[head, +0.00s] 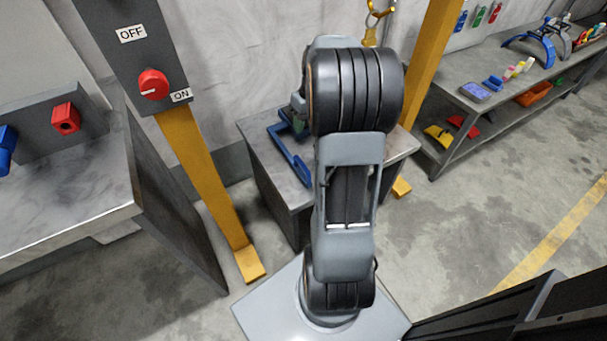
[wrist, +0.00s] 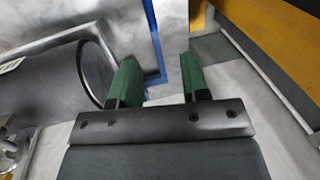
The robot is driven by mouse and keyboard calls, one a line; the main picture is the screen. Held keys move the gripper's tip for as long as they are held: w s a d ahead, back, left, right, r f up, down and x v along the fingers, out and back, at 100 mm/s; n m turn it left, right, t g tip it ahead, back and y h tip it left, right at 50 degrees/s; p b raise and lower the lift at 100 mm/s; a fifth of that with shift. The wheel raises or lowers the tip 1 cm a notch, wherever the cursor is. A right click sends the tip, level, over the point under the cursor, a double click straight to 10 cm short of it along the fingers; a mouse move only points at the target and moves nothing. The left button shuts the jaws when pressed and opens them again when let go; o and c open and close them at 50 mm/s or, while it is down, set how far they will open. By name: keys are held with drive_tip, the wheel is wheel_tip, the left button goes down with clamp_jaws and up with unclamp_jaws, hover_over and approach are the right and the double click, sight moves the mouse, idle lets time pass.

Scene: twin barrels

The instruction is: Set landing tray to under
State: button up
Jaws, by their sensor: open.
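A blue angled frame (head: 288,158), which may be the landing tray, lies on the grey block (head: 262,160) behind my arm. No marking that reads "under" shows. In the wrist view, a narrow blue strip (wrist: 153,35) shows between and beyond my fingers. My gripper (wrist: 158,72) is open, with its two green fingers apart and nothing clearly held between them. In the head view my arm hides most of the gripper, and a bit of green shows beside the blue frame. I cannot tell whether a finger touches the blue part.
A red knob (head: 152,83) sits on a dark panel with OFF and ON labels. Yellow posts (head: 205,180) stand on either side of the block. A workbench (head: 60,205) is at left. A shelf (head: 500,100) with small items is at right. A grey cylinder (wrist: 55,80) is left of my fingers.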

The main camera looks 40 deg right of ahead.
drive_tip(key=b, duration=0.1)
approach(303, 164)
drive_tip(key=f+b, duration=0.1)
drive_tip(key=f, duration=0.2)
drive_tip(key=a+f+b, duration=0.1)
drive_tip(key=f, duration=0.1)
drive_tip(key=f+b, duration=0.2)
drive_tip(key=f, duration=0.1)
drive_tip(key=shift+w+a+f, duration=0.15)
drive_tip(key=shift+w+f, duration=0.05)
drive_tip(key=shift+f, duration=0.15)
drive_tip(key=shift+c, duration=0.4)
clamp_jaws()
